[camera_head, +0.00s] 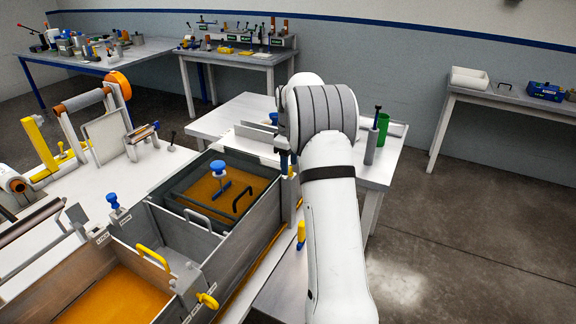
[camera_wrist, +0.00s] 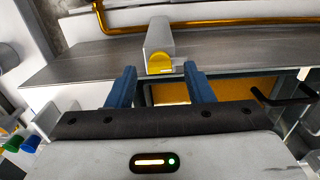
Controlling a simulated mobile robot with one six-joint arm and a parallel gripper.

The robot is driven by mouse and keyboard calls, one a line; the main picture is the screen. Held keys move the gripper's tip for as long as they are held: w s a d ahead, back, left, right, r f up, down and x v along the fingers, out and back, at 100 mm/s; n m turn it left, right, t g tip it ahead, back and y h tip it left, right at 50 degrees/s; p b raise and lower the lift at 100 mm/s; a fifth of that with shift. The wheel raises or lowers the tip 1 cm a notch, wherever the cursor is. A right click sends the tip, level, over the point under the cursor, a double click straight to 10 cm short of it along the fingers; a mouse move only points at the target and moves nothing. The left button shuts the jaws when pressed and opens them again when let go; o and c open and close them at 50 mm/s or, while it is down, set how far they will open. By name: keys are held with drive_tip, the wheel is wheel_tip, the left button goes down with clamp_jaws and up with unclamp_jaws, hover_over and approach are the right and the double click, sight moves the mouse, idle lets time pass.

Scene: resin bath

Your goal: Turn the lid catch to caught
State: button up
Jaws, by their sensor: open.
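The lid catch shows in the wrist view as a yellow rounded knob (camera_wrist: 159,63) on the end of a grey block, at the wall of the bath. My gripper (camera_wrist: 160,70) has blue fingers, open, one on each side of the knob and a little short of it. I see no clear contact. In the head view my gripper (camera_head: 285,150) is at the far right corner of the resin bath (camera_head: 170,215), mostly hidden by my wrist. The dark-framed lid area (camera_head: 190,212) has a black handle (camera_head: 241,201), which also shows in the wrist view (camera_wrist: 284,97).
A blue knob (camera_head: 218,167) stands over the amber surface. A yellow handle (camera_head: 153,257) and yellow knob (camera_head: 207,300) are on the near compartment. An amber pipe (camera_wrist: 210,22) runs behind the catch. A green cup (camera_head: 382,130) stands on the side table. Floor at right is clear.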

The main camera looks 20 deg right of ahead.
drive_tip(key=shift+f, duration=0.85)
drive_tip(key=shift+c, duration=0.5)
drive_tip(key=c, duration=0.9)
